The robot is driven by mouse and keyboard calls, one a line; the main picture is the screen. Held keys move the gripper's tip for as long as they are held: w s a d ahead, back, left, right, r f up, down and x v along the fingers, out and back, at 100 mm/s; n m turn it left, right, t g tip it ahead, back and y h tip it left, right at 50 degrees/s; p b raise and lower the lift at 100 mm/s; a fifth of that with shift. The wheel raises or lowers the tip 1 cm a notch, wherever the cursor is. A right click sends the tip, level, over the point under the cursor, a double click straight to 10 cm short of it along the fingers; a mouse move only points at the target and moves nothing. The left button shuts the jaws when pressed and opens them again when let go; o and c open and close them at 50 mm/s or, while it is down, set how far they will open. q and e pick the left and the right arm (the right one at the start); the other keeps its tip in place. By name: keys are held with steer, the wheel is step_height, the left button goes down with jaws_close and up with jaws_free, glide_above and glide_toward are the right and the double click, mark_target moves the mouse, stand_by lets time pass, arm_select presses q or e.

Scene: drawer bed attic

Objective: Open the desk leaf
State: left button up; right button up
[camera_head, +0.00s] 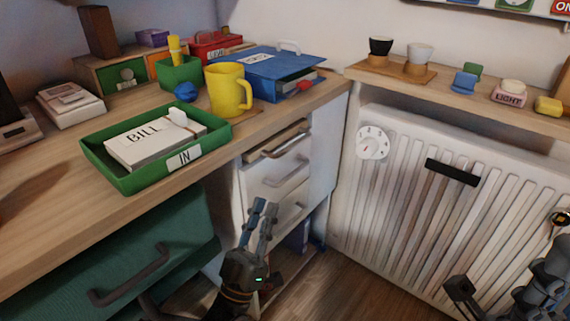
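The wooden desk top (40,205) runs along the left and carries a green tray. Below it, at lower left, is a green front (170,235) with a dark bar handle (130,275). I cannot tell for certain which part is the desk leaf. My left gripper (264,207) points upward in front of the white drawer unit, to the right of the green front and apart from its handle. Its two fingers stand apart with a narrow gap and nothing between them. My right gripper (462,290) is partly in view at the lower right, cut off by the frame edge.
The white drawer unit (257,190) has several handles; its top drawer is slightly open. A white ribbed radiator (400,215) with a dial (372,143) and black bar (452,172) stands at right below a shelf (470,100). A yellow mug (228,90) stands near the desk edge.

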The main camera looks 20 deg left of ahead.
mark_target(285, 148)
arm_select(q)
steer(key=b+x, duration=0.1)
steer(key=x, duration=0.3)
steer(key=w+f+x, duration=0.1)
steer(key=x, duration=0.4)
steer(key=b+x, duration=0.1)
steer(key=x, duration=0.3)
steer(key=shift+w+a+f+b, duration=0.2)
steer(key=shift+w+a+b, duration=0.1)
steer(key=shift+w, duration=0.2)
jaws_close()
